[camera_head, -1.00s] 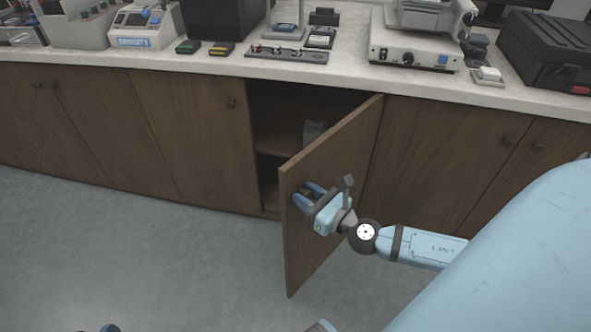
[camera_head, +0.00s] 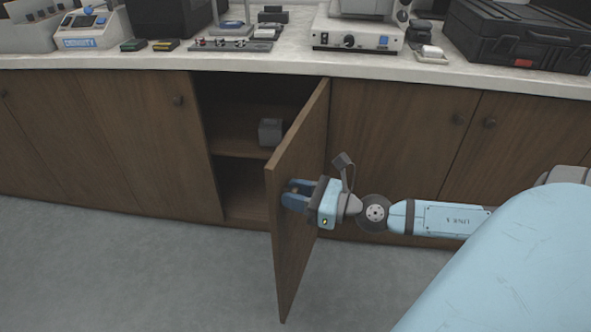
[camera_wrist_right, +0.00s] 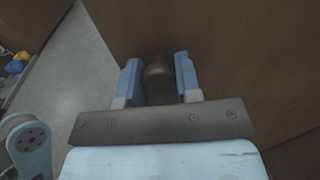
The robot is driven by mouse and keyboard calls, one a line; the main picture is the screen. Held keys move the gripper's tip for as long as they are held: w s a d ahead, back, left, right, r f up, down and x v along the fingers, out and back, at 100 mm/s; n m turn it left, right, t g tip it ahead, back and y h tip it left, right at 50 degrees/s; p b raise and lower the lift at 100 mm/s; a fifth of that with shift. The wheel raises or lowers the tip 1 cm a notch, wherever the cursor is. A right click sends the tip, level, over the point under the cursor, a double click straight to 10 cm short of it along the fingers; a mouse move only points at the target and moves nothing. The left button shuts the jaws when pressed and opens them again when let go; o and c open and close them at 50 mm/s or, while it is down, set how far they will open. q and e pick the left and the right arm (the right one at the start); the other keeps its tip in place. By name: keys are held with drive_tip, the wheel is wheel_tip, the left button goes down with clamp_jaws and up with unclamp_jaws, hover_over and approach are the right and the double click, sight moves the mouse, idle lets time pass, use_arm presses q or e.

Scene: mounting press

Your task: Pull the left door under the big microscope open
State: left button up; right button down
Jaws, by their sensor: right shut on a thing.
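The brown wooden cabinet door (camera_head: 300,150) stands well open, swung out toward me from its right-hand edge. My right gripper (camera_head: 292,194) is at the outer face of this door, near its free edge. In the right wrist view, a dark round knob (camera_wrist_right: 158,78) sits between the two blue fingers of my right gripper (camera_wrist_right: 158,85), and the gripper is shut on it. The white-based instrument (camera_head: 358,36) stands on the counter to the right above the door; its top is cut off. My left gripper is not in view.
The open cabinet shows a shelf (camera_head: 236,144) with a grey box (camera_head: 270,132) on it. Closed doors (camera_head: 400,140) flank the opening. A black case (camera_head: 520,40) and small devices stand on the pale counter (camera_head: 140,62). The grey floor (camera_head: 130,270) in front is clear.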

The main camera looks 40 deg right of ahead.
drive_tip(key=shift+s, duration=0.1)
idle(0.3)
drive_tip(key=c, duration=0.8)
unclamp_jaws()
